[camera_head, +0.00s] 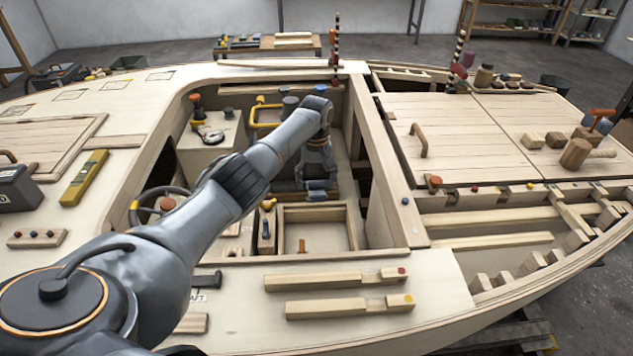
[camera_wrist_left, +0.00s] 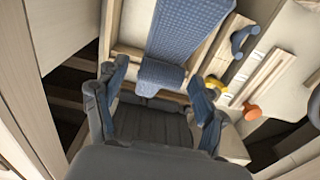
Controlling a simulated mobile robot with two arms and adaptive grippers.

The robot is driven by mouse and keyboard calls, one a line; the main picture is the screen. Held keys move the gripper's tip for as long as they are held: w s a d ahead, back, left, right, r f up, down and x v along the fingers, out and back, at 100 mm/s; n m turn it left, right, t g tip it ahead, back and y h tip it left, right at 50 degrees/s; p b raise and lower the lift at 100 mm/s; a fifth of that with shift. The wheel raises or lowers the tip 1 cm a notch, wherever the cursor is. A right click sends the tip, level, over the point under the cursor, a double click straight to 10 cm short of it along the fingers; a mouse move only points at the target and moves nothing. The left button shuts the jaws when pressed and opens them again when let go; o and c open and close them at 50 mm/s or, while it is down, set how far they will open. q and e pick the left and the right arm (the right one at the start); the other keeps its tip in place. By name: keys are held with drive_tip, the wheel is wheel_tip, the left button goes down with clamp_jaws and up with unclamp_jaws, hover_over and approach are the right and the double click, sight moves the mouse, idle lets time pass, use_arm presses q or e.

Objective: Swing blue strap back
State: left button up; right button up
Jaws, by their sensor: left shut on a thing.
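The blue strap (camera_wrist_left: 185,30) is a wide woven band in the left wrist view. It runs down from the top edge, and its folded near end (camera_wrist_left: 160,75) lies between the fingers of my left gripper (camera_wrist_left: 158,92). That gripper is shut on the strap. In the head view my left gripper (camera_head: 318,185) is down inside the open cockpit of the hull, near its right wall. I cannot make out the strap in the head view, where my own arm covers part of the cockpit. My right gripper is in neither view.
A yellow handle (camera_head: 262,112) and a pale box with an orange knob (camera_head: 195,98) stand in the cockpit's left part. An open wooden tray (camera_head: 312,228) lies in front of the gripper. A mallet (camera_head: 580,152) and wood blocks lie on the right deck.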

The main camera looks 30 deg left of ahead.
use_arm(q)
drive_tip(key=o, duration=1.3)
drive_tip(key=shift+a+f, duration=0.15)
drive_tip(key=shift+c, duration=0.2)
drive_tip(key=o, duration=0.4)
drive_tip(key=shift+w+f, duration=0.1)
drive_tip(key=shift+c, duration=0.2)
drive_tip(key=shift+o, duration=0.4)
drive_tip(key=shift+w+a+f, duration=0.1)
drive_tip(key=shift+w+f, duration=0.1)
drive_tip(key=shift+s+r, duration=0.15)
drive_tip(key=shift+r, duration=0.2)
wheel_tip(320, 180, up, 12)
drive_tip(key=shift+f, duration=0.2)
